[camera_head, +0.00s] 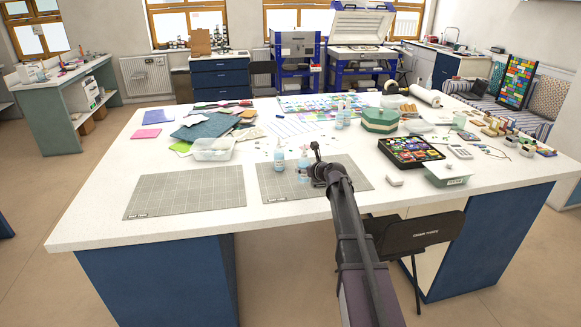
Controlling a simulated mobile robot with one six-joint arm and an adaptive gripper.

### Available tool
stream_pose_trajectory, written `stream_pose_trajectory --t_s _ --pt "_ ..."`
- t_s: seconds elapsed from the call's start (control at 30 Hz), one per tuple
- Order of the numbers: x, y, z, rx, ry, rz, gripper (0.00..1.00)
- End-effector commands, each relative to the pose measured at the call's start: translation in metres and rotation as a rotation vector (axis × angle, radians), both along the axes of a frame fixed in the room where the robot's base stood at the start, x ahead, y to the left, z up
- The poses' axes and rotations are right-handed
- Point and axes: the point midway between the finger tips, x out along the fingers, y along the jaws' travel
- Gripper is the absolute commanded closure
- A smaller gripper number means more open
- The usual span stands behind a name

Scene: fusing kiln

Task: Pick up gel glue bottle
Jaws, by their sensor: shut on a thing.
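My arm reaches from the bottom right over the white table.
The right cutting mat (275,187) and left cutting mat (184,192) lie along the front of the white table (95,209). A clear tub (214,149) stands behind them. A chair (415,234) is in front.

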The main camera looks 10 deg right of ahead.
Motion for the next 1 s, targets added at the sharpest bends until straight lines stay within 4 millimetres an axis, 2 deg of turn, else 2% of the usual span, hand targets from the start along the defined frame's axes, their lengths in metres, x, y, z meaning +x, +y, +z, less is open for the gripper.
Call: stream_pose_trajectory --t_s 0.1,0.33,0.6,1.0 --pt "-0.013 -0.021 0.003 0.001 -0.001 -0.004 0.98" --pt "-0.026 -0.045 0.005 0.001 -0.001 -0.001 0.98" --pt "-0.031 -0.054 0.006 0.001 -0.001 0.000 0.98" --pt "-0.031 -0.054 0.006 0.001 -0.001 -0.001 0.98"
